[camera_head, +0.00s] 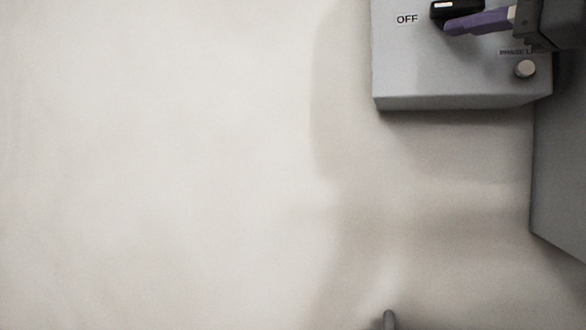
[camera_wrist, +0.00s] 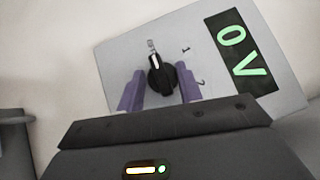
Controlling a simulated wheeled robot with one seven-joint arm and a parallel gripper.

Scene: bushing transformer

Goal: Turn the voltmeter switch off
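The voltmeter switch is a black rotary knob (camera_head: 455,10) with a white pointer mark, on a grey box (camera_head: 440,75). In the head view its mark is at the left end, on the side of the "OFF" label (camera_head: 407,19). In the wrist view the knob (camera_wrist: 161,78) points up toward a small label (camera_wrist: 151,46), with "1" and "2" marks to its right. My gripper (camera_wrist: 160,73) has its purple fingers apart, one on each side of the knob, with small gaps visible. In the head view one purple finger (camera_head: 480,22) shows beside the knob.
A dark display (camera_wrist: 241,51) with green characters reads "0 V". A round metal button (camera_head: 525,69) sits at the box's lower right under a partly hidden label. A grey panel (camera_head: 560,170) stands at the right. The pale area at the left is clear.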

